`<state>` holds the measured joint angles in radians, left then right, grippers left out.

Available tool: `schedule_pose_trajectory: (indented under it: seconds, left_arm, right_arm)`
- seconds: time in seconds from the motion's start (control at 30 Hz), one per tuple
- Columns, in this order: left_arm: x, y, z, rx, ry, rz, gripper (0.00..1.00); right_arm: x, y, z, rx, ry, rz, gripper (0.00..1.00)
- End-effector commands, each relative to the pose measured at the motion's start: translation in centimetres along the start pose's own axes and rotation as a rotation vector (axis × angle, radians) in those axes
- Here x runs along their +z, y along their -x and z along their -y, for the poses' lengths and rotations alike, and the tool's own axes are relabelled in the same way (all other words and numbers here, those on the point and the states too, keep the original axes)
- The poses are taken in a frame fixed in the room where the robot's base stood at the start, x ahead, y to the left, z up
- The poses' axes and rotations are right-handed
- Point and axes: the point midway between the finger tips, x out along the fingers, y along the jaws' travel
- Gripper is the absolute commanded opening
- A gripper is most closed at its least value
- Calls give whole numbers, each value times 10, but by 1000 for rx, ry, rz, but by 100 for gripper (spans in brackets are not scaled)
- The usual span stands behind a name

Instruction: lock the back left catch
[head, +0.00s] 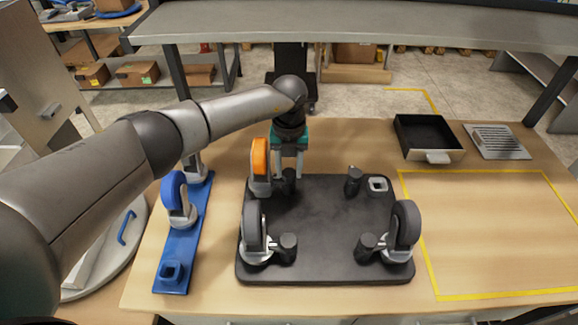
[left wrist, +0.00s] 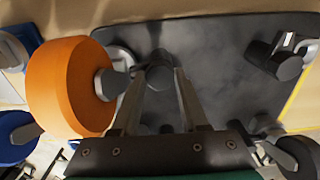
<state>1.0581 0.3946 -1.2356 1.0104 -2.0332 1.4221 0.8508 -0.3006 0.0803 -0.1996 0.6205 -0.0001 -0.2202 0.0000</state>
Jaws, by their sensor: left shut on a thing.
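The back left catch (head: 289,187) is a dark knob beside the orange-wheeled caster (head: 260,167), at the back left corner of the black plate (head: 322,225). My left gripper (head: 288,172) reaches down over it from behind. In the left wrist view its two fingers (left wrist: 160,95) are shut on the dark knob of the catch (left wrist: 159,74), with the orange wheel (left wrist: 70,87) close on the left. The fingers partly hide the catch, and I cannot tell how far it is turned. My right gripper is not in view.
Other catches stand at back right (head: 353,180), beside an empty grey socket (head: 378,185), at front left (head: 288,247) and front right (head: 367,247). Grey-wheeled casters fill the front corners. A blue rack (head: 178,250) holds casters at left; a black tray (head: 428,137) is at back right.

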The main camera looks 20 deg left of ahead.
Motion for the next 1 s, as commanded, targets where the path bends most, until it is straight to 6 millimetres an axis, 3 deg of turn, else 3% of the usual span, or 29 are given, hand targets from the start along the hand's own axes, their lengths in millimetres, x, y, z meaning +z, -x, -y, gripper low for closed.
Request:
schedule_pose_trajectory:
  seconds: [0.47, 0.5, 0.77, 1.0]
  left_arm:
    - [1, 1, 0, -1, 19, 2, 0]
    - [1, 1, 0, -2, 19, 2, 45]
    - [1, 0, 0, -1, 17, 1, 74]
    - [0, 1, 0, -1, 15, 1, 74]
  right_arm:
    - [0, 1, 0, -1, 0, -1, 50]
    - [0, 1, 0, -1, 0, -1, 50]
    - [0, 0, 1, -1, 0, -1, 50]
    - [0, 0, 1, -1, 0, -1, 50]
